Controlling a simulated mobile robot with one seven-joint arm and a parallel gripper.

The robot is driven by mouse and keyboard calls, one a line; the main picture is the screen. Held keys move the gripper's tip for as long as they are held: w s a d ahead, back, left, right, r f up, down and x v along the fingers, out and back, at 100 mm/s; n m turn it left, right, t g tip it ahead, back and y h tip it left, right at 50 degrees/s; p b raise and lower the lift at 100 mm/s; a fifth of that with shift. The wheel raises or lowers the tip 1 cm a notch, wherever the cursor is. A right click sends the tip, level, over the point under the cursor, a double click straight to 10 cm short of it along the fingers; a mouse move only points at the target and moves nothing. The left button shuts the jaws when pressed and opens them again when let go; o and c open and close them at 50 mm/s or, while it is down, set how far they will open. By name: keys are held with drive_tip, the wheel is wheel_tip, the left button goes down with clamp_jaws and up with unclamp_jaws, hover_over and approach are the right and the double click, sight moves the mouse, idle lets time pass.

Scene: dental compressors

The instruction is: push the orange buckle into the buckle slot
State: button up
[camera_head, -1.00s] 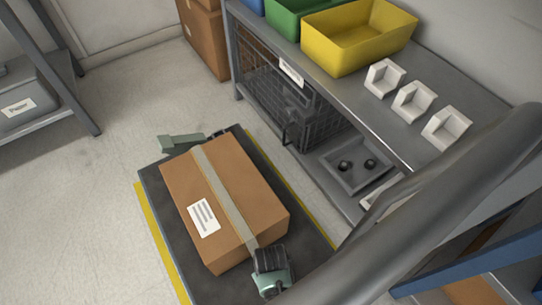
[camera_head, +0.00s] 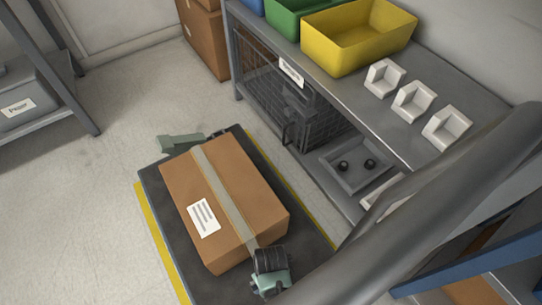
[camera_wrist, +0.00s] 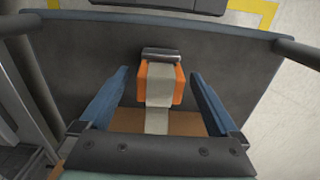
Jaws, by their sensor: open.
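The orange buckle (camera_wrist: 176,84) is in the middle of the wrist view, with a pale grey strap (camera_wrist: 157,118) over its middle. A dark metal piece (camera_wrist: 160,54), which looks like the buckle slot, lies right against the buckle's upper edge. I cannot tell how deep the buckle sits in it. My gripper (camera_wrist: 159,73) is open, its blue fingers on either side of the buckle with a gap on each side. In the head view the strap (camera_head: 222,183) runs over a brown cardboard box (camera_head: 182,178); the buckle is not visible there.
The box lies on a dark platform (camera_head: 158,195) with yellow edging. A metal shelf (camera_head: 345,92) at the right holds a yellow bin (camera_head: 345,57), a green bin (camera_head: 290,22) and white brackets (camera_head: 414,102). A wire basket (camera_head: 270,90) is below.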

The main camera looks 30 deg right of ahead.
wheel_tip(320, 180, up, 13)
drive_tip(key=p, duration=0.8)
drive_tip(key=shift+f, duration=0.1)
